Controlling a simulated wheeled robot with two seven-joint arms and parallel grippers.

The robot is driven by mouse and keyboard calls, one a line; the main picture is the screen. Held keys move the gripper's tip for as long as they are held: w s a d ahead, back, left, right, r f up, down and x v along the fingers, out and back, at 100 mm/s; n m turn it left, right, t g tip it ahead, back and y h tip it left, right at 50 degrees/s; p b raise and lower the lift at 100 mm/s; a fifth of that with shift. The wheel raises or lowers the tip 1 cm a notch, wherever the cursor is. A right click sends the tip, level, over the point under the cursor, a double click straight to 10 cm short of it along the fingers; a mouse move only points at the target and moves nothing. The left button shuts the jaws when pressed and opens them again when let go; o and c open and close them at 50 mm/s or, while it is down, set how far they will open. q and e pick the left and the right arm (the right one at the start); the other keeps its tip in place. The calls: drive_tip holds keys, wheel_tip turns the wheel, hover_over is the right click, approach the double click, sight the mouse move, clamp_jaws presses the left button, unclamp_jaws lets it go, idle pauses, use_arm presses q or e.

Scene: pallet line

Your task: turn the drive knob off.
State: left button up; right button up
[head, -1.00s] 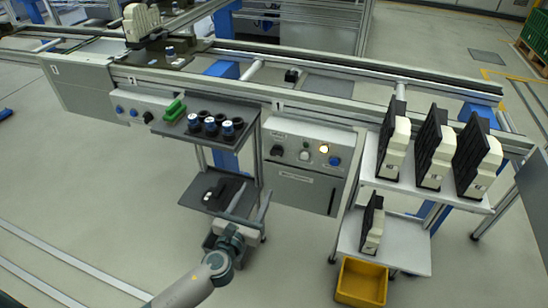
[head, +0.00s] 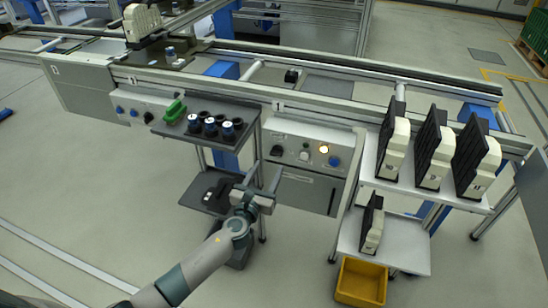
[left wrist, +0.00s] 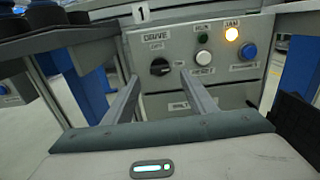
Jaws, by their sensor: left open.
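The black drive knob (head: 277,150) is on the left of the grey control panel (head: 318,143) under the conveyor edge. In the left wrist view the knob (left wrist: 160,67) sits below the DRIVE and OFF labels, with another label to its right. Its grip bar looks nearly level; which way it points is hard to tell. My left gripper (head: 264,177) is open and empty, in front of and below the panel. In the left wrist view its fingers (left wrist: 160,80) point toward the panel on either side of the knob, apparently short of it. My right gripper is not in view.
A lit amber JAM lamp (left wrist: 232,33), a white button (left wrist: 203,56) and a blue button (left wrist: 249,51) are right of the knob. A rack with dark-and-cream units (head: 433,150) and a yellow bin (head: 361,282) are right.

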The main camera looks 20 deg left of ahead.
sight(275, 155)
use_arm(q)
drive_tip(key=w, duration=0.7)
drive_tip(key=shift+d+b, duration=0.1)
drive_tip(key=shift+b, duration=0.2)
drive_tip(key=c, duration=1.1)
